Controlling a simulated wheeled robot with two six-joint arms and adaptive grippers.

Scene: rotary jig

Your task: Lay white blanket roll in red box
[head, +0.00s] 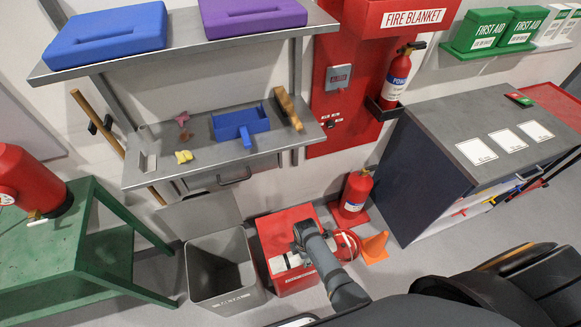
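The red box (283,224) stands open on the floor, with white lettering on its front. A white roll (281,263), likely the blanket roll, shows at the box's front, partly covered by my grey arm. I cannot tell whether it is inside the box or above it. The arm reaches in from the lower right, and its end, with my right gripper (304,235), is over the box. The fingers are hidden under the wrist, so I cannot see whether they hold the roll. My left gripper is not in view.
A grey open bin (222,268) stands left of the box. A red round object (347,244), an orange cone (375,246) and a fire extinguisher (355,190) are to its right. A steel bench (222,168) is behind; a dark cabinet (420,185) is at right.

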